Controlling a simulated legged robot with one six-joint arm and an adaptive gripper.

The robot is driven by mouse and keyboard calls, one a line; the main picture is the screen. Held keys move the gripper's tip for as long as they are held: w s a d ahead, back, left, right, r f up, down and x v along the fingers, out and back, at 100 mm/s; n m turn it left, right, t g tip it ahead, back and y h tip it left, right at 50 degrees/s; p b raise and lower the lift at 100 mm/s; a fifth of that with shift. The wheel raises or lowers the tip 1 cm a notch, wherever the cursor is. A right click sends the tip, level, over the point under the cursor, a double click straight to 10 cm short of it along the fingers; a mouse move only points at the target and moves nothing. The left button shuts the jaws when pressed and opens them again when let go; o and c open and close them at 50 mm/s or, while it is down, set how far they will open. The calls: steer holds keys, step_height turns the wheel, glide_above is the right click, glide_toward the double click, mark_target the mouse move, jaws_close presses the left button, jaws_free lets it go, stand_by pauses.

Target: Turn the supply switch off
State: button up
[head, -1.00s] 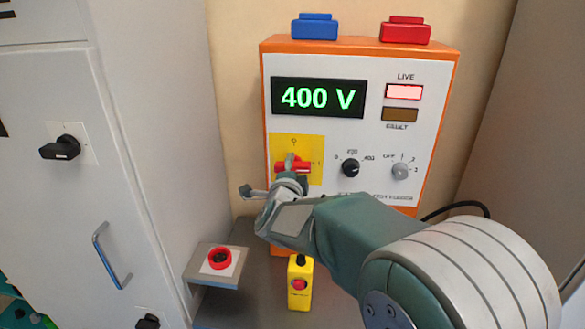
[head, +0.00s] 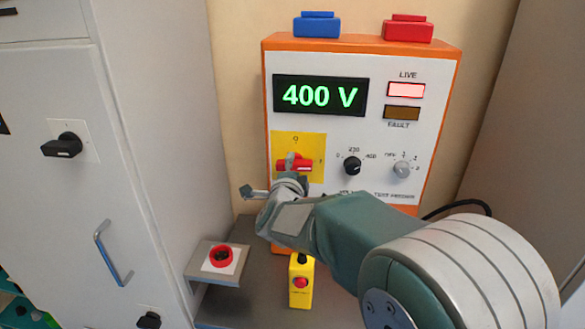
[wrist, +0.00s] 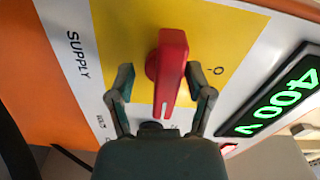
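The supply switch has a red handle (head: 300,165) on a yellow plate (head: 313,145) at the panel's lower left. In the head view the handle lies level, across from the O mark above it. My gripper (wrist: 160,82) is open, with one finger on each side of the handle. Small gaps seem to show between fingers and handle. In the head view my gripper (head: 287,180) partly covers the switch.
The orange-edged panel's display (head: 320,95) reads 400 V and its LIVE lamp (head: 406,90) is lit. A black knob (head: 352,166) and a grey knob (head: 402,169) sit right of the switch.

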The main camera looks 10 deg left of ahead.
steer(key=s, duration=1.2)
steer(key=shift+s+d, duration=0.2)
steer(key=shift+d, duration=0.2)
stand_by(0.7)
steer(key=shift+s+r, duration=0.1)
steer(key=s, duration=1.1)
steer(key=shift+s+d, duration=0.3)
steer(key=shift+s, duration=0.1)
